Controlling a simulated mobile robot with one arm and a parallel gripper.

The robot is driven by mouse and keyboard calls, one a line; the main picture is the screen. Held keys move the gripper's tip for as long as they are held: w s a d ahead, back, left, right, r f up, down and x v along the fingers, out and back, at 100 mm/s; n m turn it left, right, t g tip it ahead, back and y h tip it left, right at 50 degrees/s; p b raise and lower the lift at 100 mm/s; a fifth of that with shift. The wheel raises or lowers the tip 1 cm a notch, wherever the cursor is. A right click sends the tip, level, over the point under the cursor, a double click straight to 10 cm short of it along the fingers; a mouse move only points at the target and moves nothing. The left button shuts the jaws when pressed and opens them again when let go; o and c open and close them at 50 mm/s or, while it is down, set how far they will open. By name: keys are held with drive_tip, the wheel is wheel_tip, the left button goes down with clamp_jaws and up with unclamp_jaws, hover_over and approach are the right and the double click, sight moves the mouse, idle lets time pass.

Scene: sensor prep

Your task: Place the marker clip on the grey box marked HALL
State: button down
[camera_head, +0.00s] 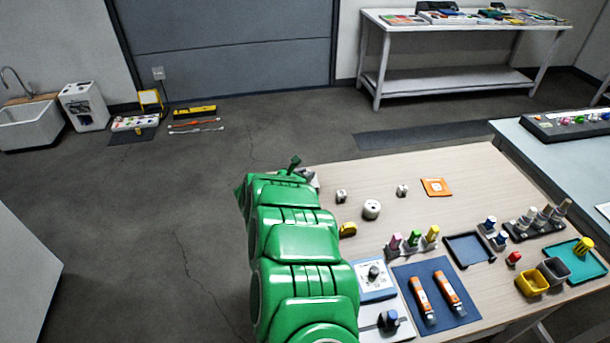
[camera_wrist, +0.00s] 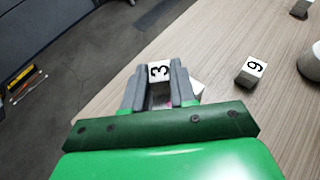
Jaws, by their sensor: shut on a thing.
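My gripper (camera_wrist: 157,84) is shut on a small grey block with a white face marked 3 (camera_wrist: 159,70), in the wrist view. I cannot tell whether this block is the marker clip. A small part of something white (camera_wrist: 197,88) shows beside the right finger, mostly hidden. In the head view my green arm covers most of the gripper, at the table's far left edge. A similar grey block marked 9 (camera_wrist: 250,73) stands to the right, apart from the fingers. I can read the word HALL on nothing in either view.
On the wooden table (camera_head: 325,165) stand two small blocks (camera_head: 341,196) (camera_head: 402,190), a white cylinder (camera_head: 371,209) and an orange card (camera_head: 436,187). Nearer are a blue mat (camera_head: 437,313) with two orange tubes, a dark tray (camera_head: 469,250) and a yellow cup (camera_head: 532,283).

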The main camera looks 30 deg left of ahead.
drive_tip(key=shift+f, duration=0.1)
drive_tip(key=c, duration=0.9)
unclamp_jaws()
drive_tip(key=shift+v, duration=1)
drive_tip(key=v, duration=1)
drive_tip(key=shift+r, duration=0.2)
